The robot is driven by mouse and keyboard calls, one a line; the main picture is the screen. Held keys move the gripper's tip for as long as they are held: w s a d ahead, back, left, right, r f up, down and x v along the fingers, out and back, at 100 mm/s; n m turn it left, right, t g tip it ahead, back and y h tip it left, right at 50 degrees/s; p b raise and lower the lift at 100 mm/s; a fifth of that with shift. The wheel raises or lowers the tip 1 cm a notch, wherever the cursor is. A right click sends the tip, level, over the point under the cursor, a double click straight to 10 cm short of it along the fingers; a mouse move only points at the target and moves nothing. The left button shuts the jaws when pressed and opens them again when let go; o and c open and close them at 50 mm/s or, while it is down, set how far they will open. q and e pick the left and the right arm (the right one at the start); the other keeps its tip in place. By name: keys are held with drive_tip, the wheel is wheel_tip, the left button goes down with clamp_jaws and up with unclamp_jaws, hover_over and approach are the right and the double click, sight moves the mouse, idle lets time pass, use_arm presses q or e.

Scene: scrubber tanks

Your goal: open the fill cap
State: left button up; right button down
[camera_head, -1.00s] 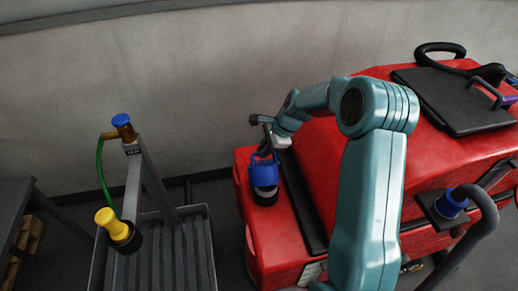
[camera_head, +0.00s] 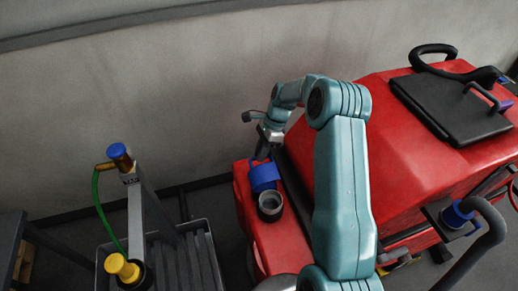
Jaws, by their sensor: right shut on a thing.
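The blue fill cap (camera_head: 263,177) is on the near left part of the red scrubber (camera_head: 375,130). It is tipped back toward the wall, behind the round black filler neck (camera_head: 270,206), whose opening shows. My right gripper (camera_head: 262,153) is at the far edge of the cap and shut on it; its fingertips are small and partly hidden. My right arm reaches in from the lower right over the machine. My left gripper is not in view.
A grey ribbed tray (camera_head: 181,262) stands at left with a post holding a blue-knobbed tap (camera_head: 119,154), a green hose (camera_head: 97,205) and a yellow fitting (camera_head: 122,268). The wall is close behind. A black lid (camera_head: 452,104) lies on top of the scrubber.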

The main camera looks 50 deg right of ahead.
drive_tip(key=shift+w+d+f+m+g+y+b, duration=0.2)
drive_tip(key=shift+w+d+f+g+y+b, duration=0.3)
drive_tip(key=shift+w+f+g+b, duration=0.3)
drive_tip(key=shift+w+d+f+m+g+y+b, duration=0.2)
drive_tip(key=shift+w+d+f+g+y+b, duration=0.35)
drive_tip(key=shift+b, duration=0.35)
drive_tip(key=shift+w, duration=0.15)
drive_tip(key=c, duration=1.1)
unclamp_jaws()
drive_tip(key=shift+c, duration=0.2)
drive_tip(key=shift+r, duration=0.1)
drive_tip(key=shift+w, duration=0.1)
drive_tip(key=shift+r, duration=0.2)
